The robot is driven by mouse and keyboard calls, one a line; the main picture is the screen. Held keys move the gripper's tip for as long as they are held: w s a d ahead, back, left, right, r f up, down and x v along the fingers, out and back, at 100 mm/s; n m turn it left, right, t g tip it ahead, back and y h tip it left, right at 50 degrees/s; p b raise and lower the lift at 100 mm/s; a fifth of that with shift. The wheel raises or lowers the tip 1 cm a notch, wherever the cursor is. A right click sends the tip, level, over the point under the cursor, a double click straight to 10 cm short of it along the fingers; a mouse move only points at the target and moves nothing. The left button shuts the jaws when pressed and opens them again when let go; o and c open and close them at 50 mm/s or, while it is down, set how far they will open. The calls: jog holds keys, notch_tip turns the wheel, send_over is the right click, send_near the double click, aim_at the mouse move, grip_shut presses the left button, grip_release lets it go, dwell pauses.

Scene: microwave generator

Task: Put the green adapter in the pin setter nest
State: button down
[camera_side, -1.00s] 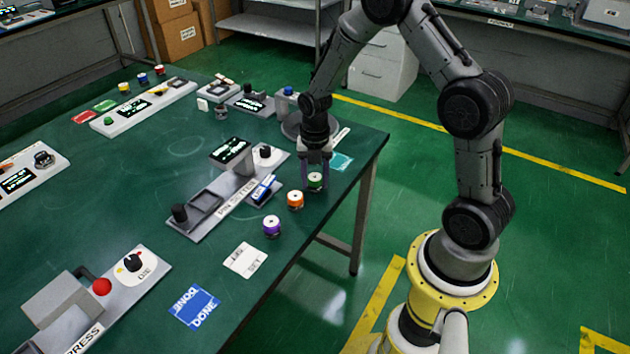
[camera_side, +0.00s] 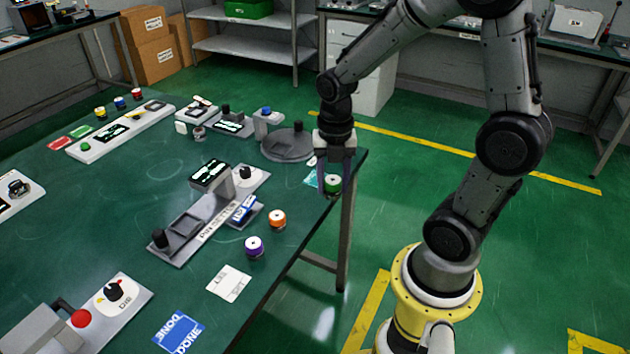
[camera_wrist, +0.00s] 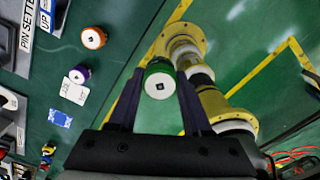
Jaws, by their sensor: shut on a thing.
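The green adapter (camera_side: 332,184) is a short round cap with a white top and a small dark square hole. My gripper (camera_side: 336,181) points down with its fingers on either side of it, shut on it, at the table's right edge. In the wrist view the green adapter (camera_wrist: 160,82) sits between the dark fingers (camera_wrist: 160,95), with floor behind it. The pin setter (camera_side: 205,222) is a grey fixture on the table, left of my gripper. It has a square recess (camera_side: 184,225), a black knob and a raised display. I cannot tell which part is its nest.
An orange adapter (camera_side: 277,219) and a purple adapter (camera_side: 254,246) stand between the pin setter and the table's front edge. A white card (camera_side: 229,283) and a blue DONE card (camera_side: 179,332) lie nearby. A round grey plate (camera_side: 288,145) is behind my gripper.

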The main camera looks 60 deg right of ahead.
jog(key=w+r, duration=0.7)
jog(key=w, duration=0.3)
jog(key=w+a+f+n, duration=0.1)
jog(key=w+a, duration=0.2)
jog(key=w, duration=0.3)
jog(key=w+a+f, duration=0.1)
jog(key=w+a, duration=0.2)
jog(key=w, duration=0.4)
jog(key=w+a+f+n, duration=0.1)
jog(key=w+a, duration=0.2)
jog(key=w, duration=0.3)
jog(key=shift+w+a+f+n, duration=0.15)
jog(key=shift+a+f+n, duration=0.05)
jog(key=shift+a+n, duration=0.15)
jog(key=w+a+f, duration=0.2)
jog(key=a+f, duration=0.2)
jog(key=n, duration=0.1)
send_over(186, 226)
notch_tip(186, 226, down, 4)
jog(key=shift+f, duration=2.35)
jog(key=shift+f, duration=0.5)
jog(key=shift+f, duration=0.3)
